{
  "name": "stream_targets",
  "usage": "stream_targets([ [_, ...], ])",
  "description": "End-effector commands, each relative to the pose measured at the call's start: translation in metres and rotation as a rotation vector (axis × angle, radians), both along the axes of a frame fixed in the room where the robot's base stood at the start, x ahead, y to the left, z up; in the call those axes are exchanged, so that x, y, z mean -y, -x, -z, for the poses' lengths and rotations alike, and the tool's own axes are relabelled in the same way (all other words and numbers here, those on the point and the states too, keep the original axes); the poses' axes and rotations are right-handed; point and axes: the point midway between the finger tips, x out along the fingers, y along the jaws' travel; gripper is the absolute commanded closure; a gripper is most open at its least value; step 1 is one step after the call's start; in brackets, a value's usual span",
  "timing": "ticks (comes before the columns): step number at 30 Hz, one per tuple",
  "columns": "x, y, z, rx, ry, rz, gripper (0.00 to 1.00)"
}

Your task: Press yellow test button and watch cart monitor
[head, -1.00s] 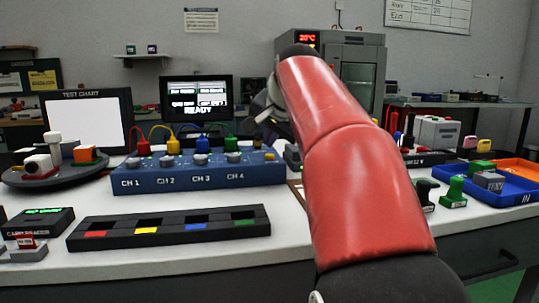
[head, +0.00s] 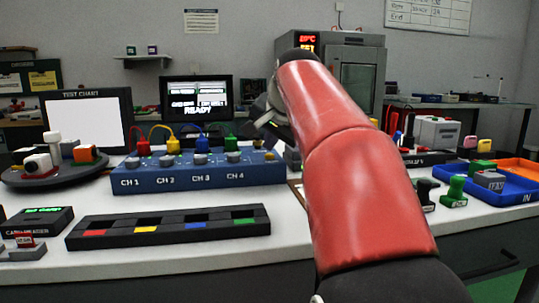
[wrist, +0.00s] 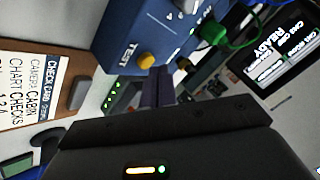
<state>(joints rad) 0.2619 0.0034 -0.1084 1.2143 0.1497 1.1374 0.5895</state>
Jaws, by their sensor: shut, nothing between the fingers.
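The blue channel box (head: 140,181), marked CH 1 to CH 4, stands on the white table. Its yellow test button (wrist: 146,60) shows beside the word TEST in the wrist view, and at the box's right end in the head view (head: 270,156). My gripper (wrist: 160,72) is shut and empty, its fingertips close to the button; I cannot tell whether they touch it. In the head view my red arm partly hides the gripper. The monitor (head: 197,112) behind the box reads READY; it also shows in the wrist view (wrist: 272,52).
A black tray (head: 170,241) with coloured labels lies in front of the box. A check card (wrist: 45,95) on a brown board lies beside the box. Green-topped stamps (head: 454,190) and a blue bin (head: 512,196) are at the right.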

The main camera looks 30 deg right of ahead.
Motion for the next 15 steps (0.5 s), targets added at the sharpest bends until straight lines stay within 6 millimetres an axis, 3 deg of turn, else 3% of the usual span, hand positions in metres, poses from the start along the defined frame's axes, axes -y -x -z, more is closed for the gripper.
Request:
stream_targets([
  [15,0.0,0.0,0.0056,0.001,0.001,0.001,1.0],
])
